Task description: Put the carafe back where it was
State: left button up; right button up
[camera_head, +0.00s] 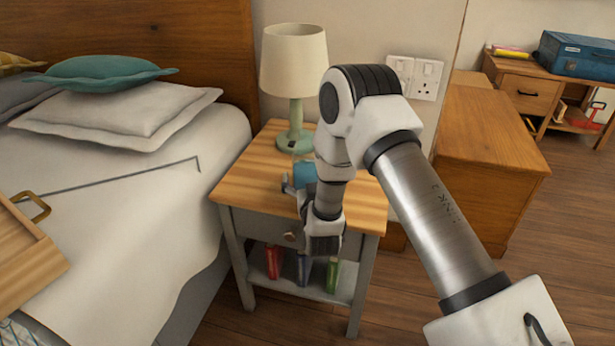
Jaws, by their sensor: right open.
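A small blue object (304,172), which may be the carafe, stands on the wooden top of the nightstand (247,175). My right wrist hides much of it, so its full shape cannot be told. My right arm reaches in from the lower right, over the nightstand. My right gripper (288,187) is low over the top, just in front of the blue object and to its left, with its fingers partly hidden. It is open. Whether it touches the blue object cannot be told. My left gripper is out of view.
A lamp with a green base (295,135) stands close behind on the nightstand. Several books (303,268) stand on its lower shelf. The bed (130,215) is at left, with a wooden tray (30,255) on it. A wooden cabinet (490,140) stands right. The nightstand's left top is clear.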

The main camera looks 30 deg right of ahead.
jog(key=p+v, duration=0.1)
jog(key=v, duration=1.1)
